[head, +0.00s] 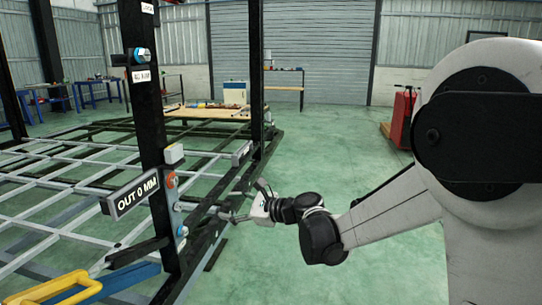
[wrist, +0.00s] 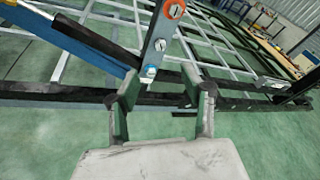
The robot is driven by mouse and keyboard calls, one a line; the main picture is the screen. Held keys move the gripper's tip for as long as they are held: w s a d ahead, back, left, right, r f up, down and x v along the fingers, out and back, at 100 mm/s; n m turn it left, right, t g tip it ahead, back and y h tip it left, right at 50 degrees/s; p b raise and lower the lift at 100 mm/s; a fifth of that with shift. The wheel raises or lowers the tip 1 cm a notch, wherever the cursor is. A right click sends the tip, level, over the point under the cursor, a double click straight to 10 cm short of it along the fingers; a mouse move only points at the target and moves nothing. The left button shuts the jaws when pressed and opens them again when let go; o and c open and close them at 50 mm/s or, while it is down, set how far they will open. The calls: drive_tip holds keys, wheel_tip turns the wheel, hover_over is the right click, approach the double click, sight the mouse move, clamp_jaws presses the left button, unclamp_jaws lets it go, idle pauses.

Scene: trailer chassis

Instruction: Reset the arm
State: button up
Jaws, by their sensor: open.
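My gripper (head: 246,204) is open and empty in the head view, at the end of my white and black arm reaching in from the right. It is close to the lower right side of the black post (head: 152,130). In the wrist view my gripper (wrist: 158,100) has its two fingers spread apart, with green floor and the dark chassis rail (wrist: 75,97) beyond. A grey plate with an orange knob (wrist: 175,9) and a blue-ringed fitting (wrist: 160,45) sits beyond the fingertips. I cannot tell exactly how far the fingertips are from it.
The chassis frame of grey bars (head: 60,195) fills the left. A sign reading OUT 0 MM (head: 134,194) is on the post. A yellow handle (head: 55,287) is at lower left. A wooden table (head: 200,112) and a red pallet jack (head: 403,118) stand behind. Green floor is clear at centre.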

drive_tip(key=s+d+f+n+h, duration=0.1)
drive_tip(key=s+d+n+h, duration=0.7)
drive_tip(key=s+d, duration=0.75)
drive_tip(key=s+d+f+n+h, duration=0.1)
drive_tip(key=s+d+n+h, duration=0.65)
drive_tip(key=s+d, duration=0.85)
wheel_tip(320, 180, up, 17)
drive_tip(key=s+n+y+p, duration=0.1)
drive_tip(key=n+p, duration=0.1)
drive_tip(key=p, duration=1.5)
drive_tip(key=shift+s+a+y, duration=0.15)
drive_tip(key=shift+s+y, duration=0.15)
drive_tip(key=shift+y, duration=0.05)
